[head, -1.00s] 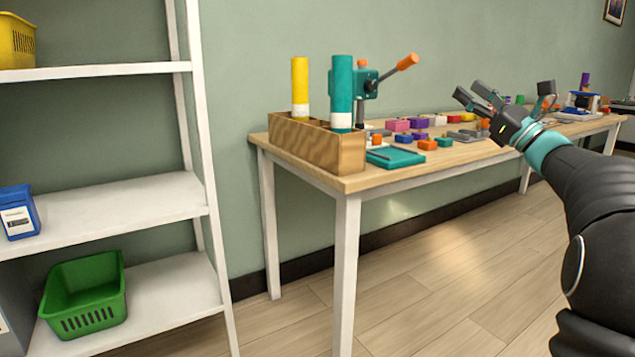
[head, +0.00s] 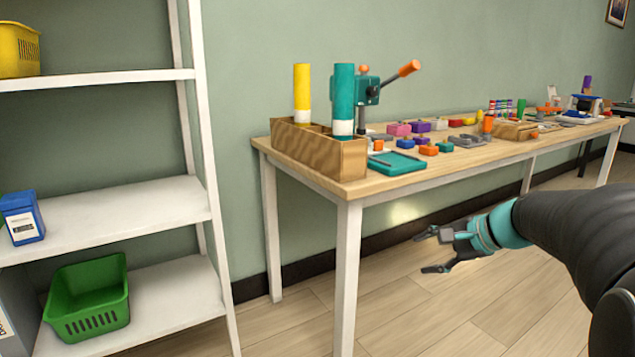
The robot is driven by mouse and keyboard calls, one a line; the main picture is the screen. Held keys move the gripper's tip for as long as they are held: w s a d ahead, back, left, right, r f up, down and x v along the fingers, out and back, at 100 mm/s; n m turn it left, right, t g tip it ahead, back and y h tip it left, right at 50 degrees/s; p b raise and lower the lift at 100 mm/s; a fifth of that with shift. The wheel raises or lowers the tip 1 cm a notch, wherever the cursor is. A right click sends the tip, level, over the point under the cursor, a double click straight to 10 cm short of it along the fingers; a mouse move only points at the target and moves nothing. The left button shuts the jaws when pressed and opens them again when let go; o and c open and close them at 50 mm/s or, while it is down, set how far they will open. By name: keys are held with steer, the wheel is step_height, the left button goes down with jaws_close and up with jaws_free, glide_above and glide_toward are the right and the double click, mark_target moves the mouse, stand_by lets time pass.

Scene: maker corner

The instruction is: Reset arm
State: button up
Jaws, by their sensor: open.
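My gripper (head: 432,252) is in the lower right of the head view, in front of the workbench and lower than its top. Its dark fingers point left and are spread apart, with nothing between them. The teal wrist band and my dark arm reach in from the right edge. The wooden workbench (head: 310,178) stands behind my gripper on white legs.
On the bench are a wooden box (head: 345,160) with a yellow tube (head: 302,92) and a teal tube (head: 343,95), a teal press (head: 368,90), a teal tray (head: 397,164) and several small coloured blocks. A white shelf (head: 110,217) at left holds a green basket (head: 88,305).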

steer(key=s+a+f+n+g+h+p, duration=0.15)
steer(key=s+n+h+p, duration=0.35)
steer(key=s, duration=0.7)
steer(key=s+a+f+n+g+h+p, duration=0.1)
steer(key=s+a+n+g+h, duration=0.1)
steer(key=s+n, duration=0.8)
steer(key=s+a+r+m+t+p, duration=0.1)
steer(key=s+a+r, duration=0.2)
steer(key=s, duration=0.2)
steer(key=shift+a+r+t, duration=0.15)
steer(key=shift+r+t, duration=0.05)
steer(key=shift+t, duration=0.15)
